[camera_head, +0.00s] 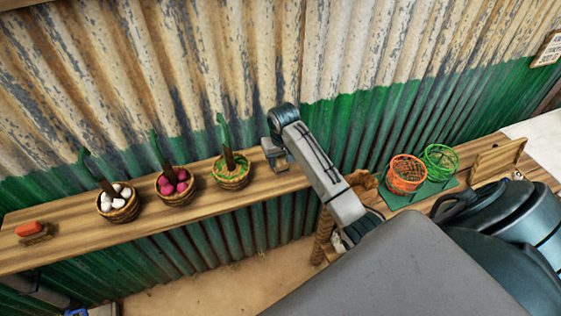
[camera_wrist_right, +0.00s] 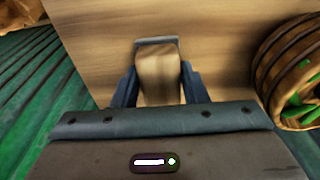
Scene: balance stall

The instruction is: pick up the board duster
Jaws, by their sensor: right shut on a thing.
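The board duster (camera_wrist_right: 158,78), a wooden block with a grey strip along its far edge, sits between the two dark fingers of my right gripper (camera_wrist_right: 160,88) in the right wrist view. The gripper is shut on it. In the head view my right gripper (camera_head: 275,153) is over the right end of the long wooden shelf, just right of the basket with green contents. The duster is small and hard to make out there. I cannot tell whether it touches the shelf. My left gripper does not show.
The wooden shelf (camera_head: 150,225) carries baskets of white (camera_head: 118,205), magenta (camera_head: 175,187) and green (camera_head: 232,172) items. A red-topped block (camera_head: 31,229) lies at its left end. Orange (camera_head: 406,175) and green (camera_head: 440,160) wire baskets stand at right. A corrugated wall rises behind.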

